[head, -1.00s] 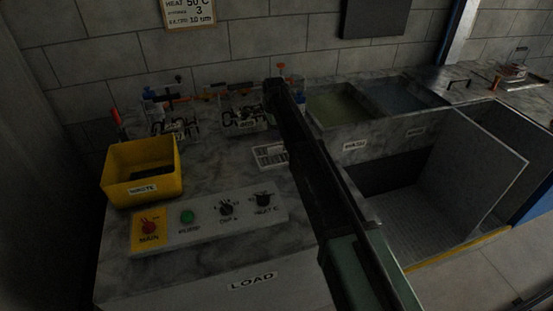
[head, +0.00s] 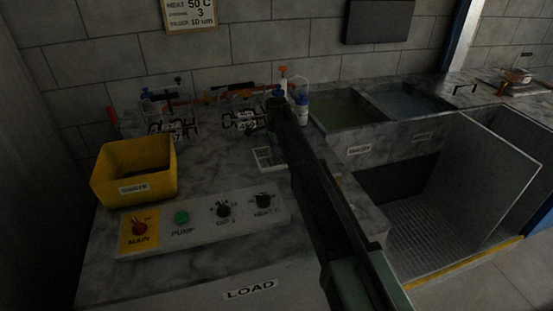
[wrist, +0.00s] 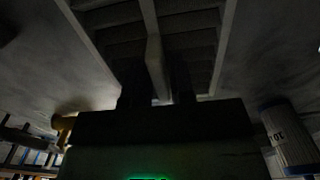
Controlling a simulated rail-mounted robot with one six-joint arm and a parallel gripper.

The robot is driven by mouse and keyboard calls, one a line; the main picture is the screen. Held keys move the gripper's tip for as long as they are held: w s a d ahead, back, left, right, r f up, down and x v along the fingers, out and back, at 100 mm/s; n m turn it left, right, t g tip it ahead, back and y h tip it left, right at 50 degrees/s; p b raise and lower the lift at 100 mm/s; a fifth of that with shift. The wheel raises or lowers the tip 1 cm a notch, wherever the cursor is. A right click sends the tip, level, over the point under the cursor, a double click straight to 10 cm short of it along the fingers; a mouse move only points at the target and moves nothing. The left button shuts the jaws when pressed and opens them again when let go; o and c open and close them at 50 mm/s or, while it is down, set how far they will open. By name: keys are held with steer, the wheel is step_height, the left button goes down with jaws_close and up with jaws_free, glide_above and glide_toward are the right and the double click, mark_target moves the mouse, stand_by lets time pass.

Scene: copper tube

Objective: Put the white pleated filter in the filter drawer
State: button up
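A small pale slatted rack (head: 266,158) lies on the counter, left of my forearm in the head view. A slatted frame with a middle bar fills the top of the wrist view (wrist: 190,35) and looks like the same rack. My gripper (wrist: 158,80) has two dark fingers standing apart, over the near end of that middle bar. I see nothing clearly clamped between them. In the head view the fingers are hidden behind the dark wrist.
A yellow waste bin (head: 135,172) and a control panel (head: 200,222) stand on the left. Clamp fixtures (head: 240,120) line the back. Sunken basins (head: 400,104) and an open bay (head: 415,215) are on the right.

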jaws_close()
steer(key=shift+r, duration=0.1)
step_height(320, 180, up, 20)
steer(key=p, duration=2)
